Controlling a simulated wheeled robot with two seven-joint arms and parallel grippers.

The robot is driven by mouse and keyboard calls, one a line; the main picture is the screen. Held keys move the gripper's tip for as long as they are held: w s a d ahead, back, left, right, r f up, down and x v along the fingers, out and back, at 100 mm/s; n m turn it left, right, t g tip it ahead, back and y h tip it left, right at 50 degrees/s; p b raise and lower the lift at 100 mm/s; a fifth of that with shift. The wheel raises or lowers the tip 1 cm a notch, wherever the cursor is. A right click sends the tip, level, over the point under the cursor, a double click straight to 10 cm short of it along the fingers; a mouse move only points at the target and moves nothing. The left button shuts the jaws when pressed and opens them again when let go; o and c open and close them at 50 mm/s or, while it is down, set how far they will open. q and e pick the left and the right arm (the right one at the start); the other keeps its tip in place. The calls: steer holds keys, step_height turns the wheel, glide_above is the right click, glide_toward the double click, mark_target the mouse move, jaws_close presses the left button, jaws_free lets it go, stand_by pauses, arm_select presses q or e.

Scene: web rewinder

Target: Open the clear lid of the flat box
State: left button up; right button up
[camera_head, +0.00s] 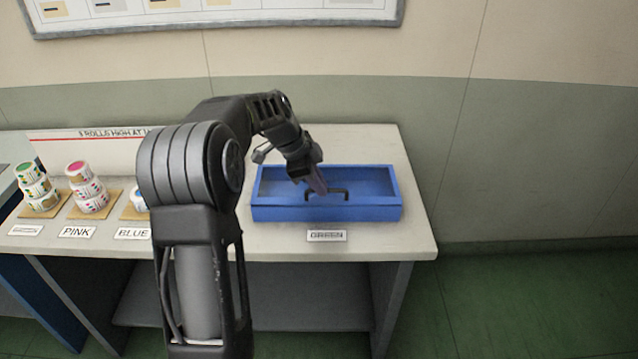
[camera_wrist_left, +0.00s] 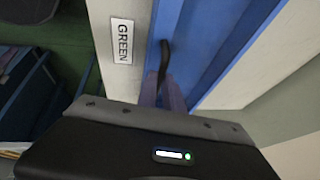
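The flat blue box (camera_head: 380,212) sits on the right part of the table. Its clear lid (camera_head: 368,182) appears closed, lying flat over the box with the blue inside showing through. A dark handle (camera_head: 346,194) stands on the lid near the front. My left gripper (camera_head: 320,188) reaches down over the box at this handle. In the left wrist view its two purplish fingers (camera_wrist_left: 163,92) are close together with the dark handle (camera_wrist_left: 164,55) between them, so it looks shut on the handle. My right gripper is in neither view.
A GREEN label (camera_head: 327,236) is on the table's front edge below the box. Stacked rolls (camera_head: 88,190) stand on brown pads at the left, with PINK (camera_head: 76,232) and BLUE (camera_head: 132,233) labels. A wall is behind; green floor is free at right.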

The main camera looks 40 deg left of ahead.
arm_select(q)
jaws_close()
stand_by(0.8)
